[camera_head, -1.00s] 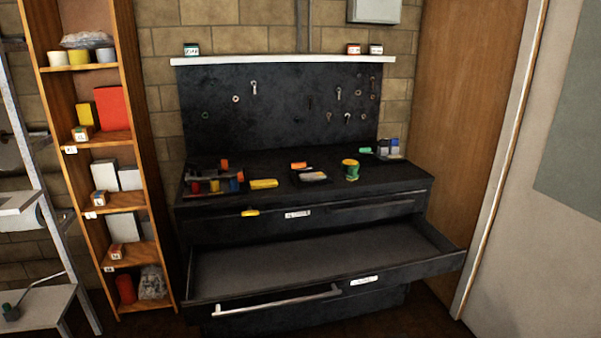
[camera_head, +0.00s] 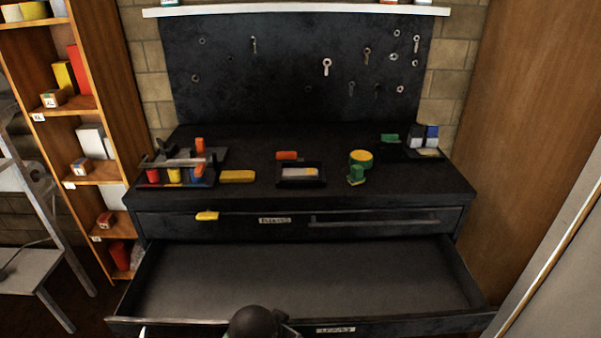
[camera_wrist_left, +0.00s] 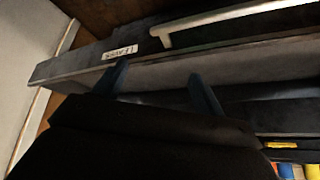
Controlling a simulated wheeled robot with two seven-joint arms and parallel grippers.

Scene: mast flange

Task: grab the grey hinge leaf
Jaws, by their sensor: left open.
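I cannot make out a grey hinge leaf for certain. A small pale grey piece (camera_head: 298,172) with a yellow end lies in a black tray (camera_head: 301,185) on the bench top; I cannot tell what it is. My left gripper (camera_wrist_left: 158,85) is open, with its two dark fingers apart and nothing between them. In the left wrist view it is by the open drawer, near the drawer front (camera_wrist_left: 85,65) with its white label. The open drawer (camera_head: 310,275) in the head view shows a bare grey floor. My right gripper is not in view.
Rings and keys hang on the back panel (camera_head: 290,75). A wooden shelf (camera_head: 115,95) stands left.

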